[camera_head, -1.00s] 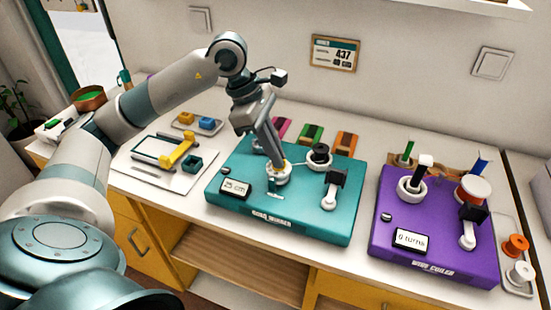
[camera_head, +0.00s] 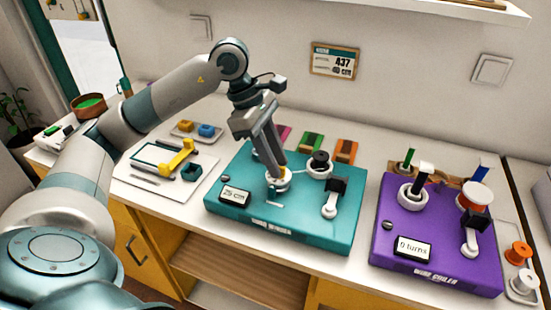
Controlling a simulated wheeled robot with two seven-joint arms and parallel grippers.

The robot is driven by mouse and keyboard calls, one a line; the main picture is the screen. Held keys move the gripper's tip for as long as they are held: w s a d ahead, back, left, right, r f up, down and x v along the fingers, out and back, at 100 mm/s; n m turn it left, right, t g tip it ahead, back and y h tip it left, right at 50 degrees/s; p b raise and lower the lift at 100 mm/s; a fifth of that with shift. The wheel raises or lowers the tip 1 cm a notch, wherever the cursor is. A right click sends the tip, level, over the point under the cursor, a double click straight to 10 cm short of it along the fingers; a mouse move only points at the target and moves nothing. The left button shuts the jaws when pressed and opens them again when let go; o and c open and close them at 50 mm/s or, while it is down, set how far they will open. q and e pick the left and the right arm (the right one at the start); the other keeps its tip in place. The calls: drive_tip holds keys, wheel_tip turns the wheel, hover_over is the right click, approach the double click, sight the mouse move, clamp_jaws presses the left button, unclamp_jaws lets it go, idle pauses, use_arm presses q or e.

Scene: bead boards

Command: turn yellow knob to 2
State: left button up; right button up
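The teal board (camera_head: 237,217) with a "25 cm" display (camera_head: 235,195) lies on the counter in the middle. A white round dial (camera_head: 284,185) sits on it, with a little yellow showing at its top. My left gripper (camera_head: 277,173) points down onto this dial, its fingertips at the yellow part and hiding most of it. The fingers look close together; whether they are shut on the yellow part cannot be told. The dial's marks are too small to read. My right gripper is not in view.
The teal board also bears a black-topped spool (camera_head: 319,161) and a crank (camera_head: 331,204). A purple board (camera_head: 441,204) with a "0 turns" display stands to the right. A white tray (camera_head: 165,184) with a yellow piece (camera_head: 178,157) lies to the left.

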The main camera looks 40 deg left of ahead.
use_arm(q)
drive_tip(key=v, duration=1.7)
drive_tip(key=shift+a, duration=0.2)
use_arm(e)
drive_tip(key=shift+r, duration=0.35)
use_arm(q)
drive_tip(key=shift+s+r, duration=0.1)
drive_tip(key=shift+r, duration=0.1)
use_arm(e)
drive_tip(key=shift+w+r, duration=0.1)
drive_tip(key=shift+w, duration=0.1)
